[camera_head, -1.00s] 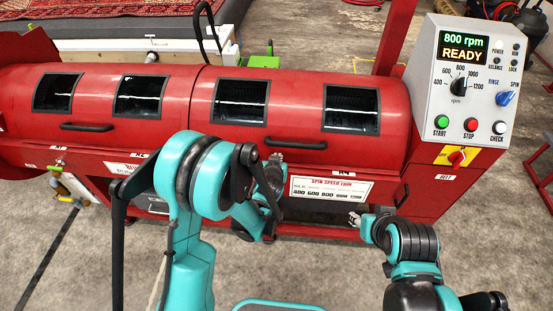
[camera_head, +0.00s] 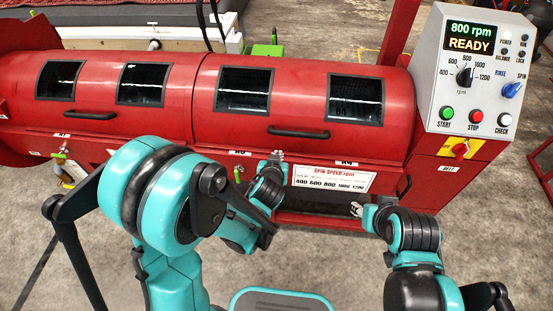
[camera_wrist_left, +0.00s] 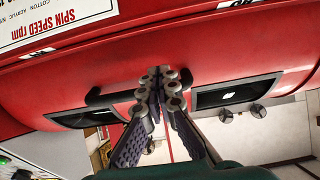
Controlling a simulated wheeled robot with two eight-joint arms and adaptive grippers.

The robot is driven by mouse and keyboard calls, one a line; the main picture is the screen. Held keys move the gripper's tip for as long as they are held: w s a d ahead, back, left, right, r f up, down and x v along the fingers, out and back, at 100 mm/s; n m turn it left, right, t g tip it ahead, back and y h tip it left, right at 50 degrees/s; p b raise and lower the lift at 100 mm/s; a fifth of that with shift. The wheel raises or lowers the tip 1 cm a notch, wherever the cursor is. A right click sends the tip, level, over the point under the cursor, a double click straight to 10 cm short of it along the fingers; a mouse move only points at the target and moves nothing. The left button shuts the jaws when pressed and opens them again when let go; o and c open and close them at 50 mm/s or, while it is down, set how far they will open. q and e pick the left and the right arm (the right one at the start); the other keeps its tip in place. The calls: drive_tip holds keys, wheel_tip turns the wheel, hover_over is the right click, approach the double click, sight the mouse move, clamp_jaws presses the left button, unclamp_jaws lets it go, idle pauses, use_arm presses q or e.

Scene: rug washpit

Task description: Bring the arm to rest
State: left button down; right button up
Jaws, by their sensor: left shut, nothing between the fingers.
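My left arm (camera_head: 155,195) bends in the left of the head view, its elbow large in front of the red machine. My left gripper (camera_head: 277,155) is in front of the machine's lower front, near the spin speed label. In the left wrist view its fingers (camera_wrist_left: 160,85) are together and empty, in front of a black handle and the red drum; I cannot tell whether they touch it. My right gripper (camera_head: 355,209) is low before the machine, right of the left one. Its fingers are too small to judge.
The red machine (camera_head: 300,125) spans the view, with dark windows and black handles (camera_head: 298,132). Its control panel (camera_head: 470,75) at right reads 800 rpm READY. A white spin speed label (camera_head: 332,178) is on its front. Open concrete floor (camera_head: 490,240) lies at lower right.

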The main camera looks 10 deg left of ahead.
use_arm(q)
drive_tip(key=v, duration=0.3)
drive_tip(key=shift+s+r, duration=0.1)
drive_tip(key=shift+s, duration=0.05)
drive_tip(key=s+a+r+g, duration=0.2)
drive_tip(key=s+a, duration=0.3)
drive_tip(key=s, duration=0.3)
drive_tip(key=s+a+r+g, duration=0.2)
drive_tip(key=s+a+r, duration=0.3)
drive_tip(key=s, duration=0.4)
drive_tip(key=shift+s+a+g, duration=0.15)
drive_tip(key=shift+a+g, duration=0.25)
